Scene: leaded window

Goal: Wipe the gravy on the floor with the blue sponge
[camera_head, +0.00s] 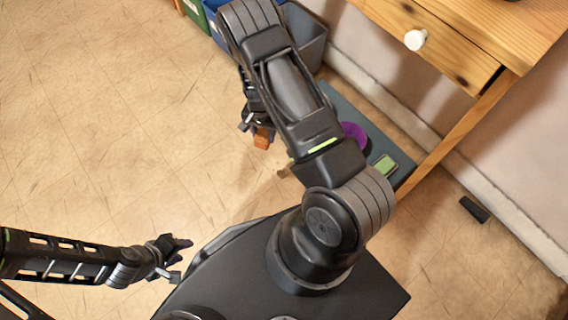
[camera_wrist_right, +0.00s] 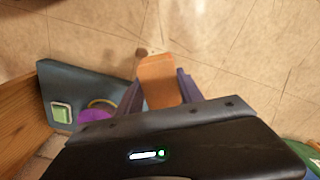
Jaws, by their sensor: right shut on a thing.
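My right gripper (camera_head: 258,128) is shut on an orange block (camera_wrist_right: 158,80), which sticks out between its two fingers. The block also shows in the head view (camera_head: 263,138), above the floor left of my arm. I see no sponge that is clearly blue. A small brown patch, perhaps the gravy, is on the floor (camera_wrist_right: 142,53) just beyond the block in the wrist view; a brownish patch (camera_head: 283,172) also shows beside my right arm in the head view, partly hidden. My left gripper (camera_head: 181,259) is open and empty at the lower left.
A slate-blue mat or tray (camera_head: 404,163) lies by the wall, bearing a purple round thing (camera_head: 354,134) and a green block (camera_head: 385,165). A wooden table (camera_head: 455,55) with a drawer stands at upper right. Bins (camera_head: 311,45) stand at the top. The floor at left is clear.

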